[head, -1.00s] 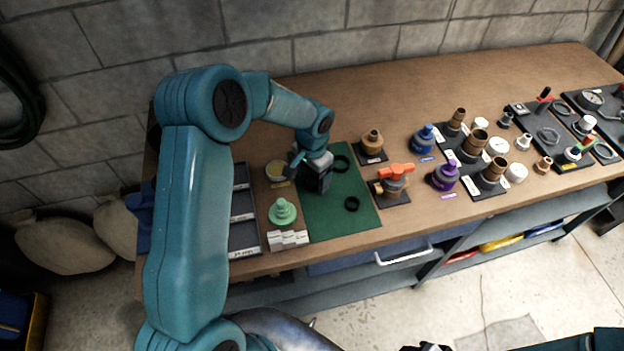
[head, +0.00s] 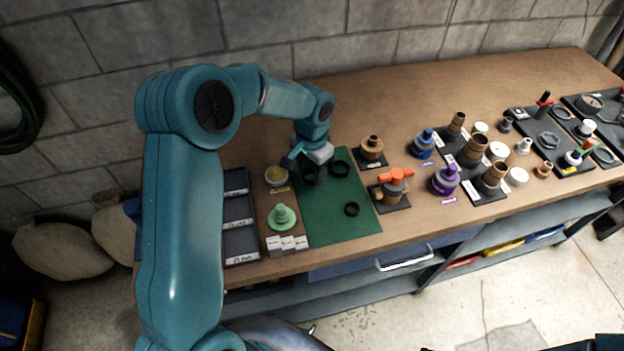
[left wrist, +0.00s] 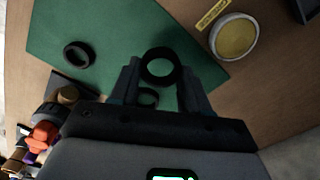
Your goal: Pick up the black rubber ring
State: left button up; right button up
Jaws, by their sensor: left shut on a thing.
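A black rubber ring (left wrist: 160,66) sits between the fingertips of my left gripper (left wrist: 158,80) in the left wrist view. The gripper is shut on it, with the ring's hole facing the camera. In the head view my left gripper (head: 312,172) is over the far left part of the green mat (head: 335,224), and its wrist hides part of the grip. I cannot tell whether the ring clears the mat. A second black ring (head: 340,168) lies just right of the gripper. A third, smaller ring (head: 352,209) lies nearer the mat's front. My right gripper is out of view.
A yellow-filled round dish (head: 276,175), a green stepped piece (head: 282,216) and a dark compartment tray (head: 239,240) stand left of the mat. Valves, including an orange-handled one (head: 392,190), stand close on the right. The mat's front is mostly clear.

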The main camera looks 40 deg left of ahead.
pick_arm(q)
notch_tip(320, 180, up, 16)
jog(key=shift+f+b, duration=0.2)
jog(key=shift+b, duration=0.1)
jog(key=shift+o, duration=1.4)
jog(key=shift+c, duration=1)
jog(key=p, duration=0.4)
send_near(277, 170)
jog(key=shift+d+f, duration=0.15)
jog(key=shift+d, duration=0.05)
jog(key=shift+a+f, duration=0.2)
jog(key=shift+f, duration=0.2)
jog(key=shift+f+b, duration=1.85)
jog(key=shift+f, duration=0.85)
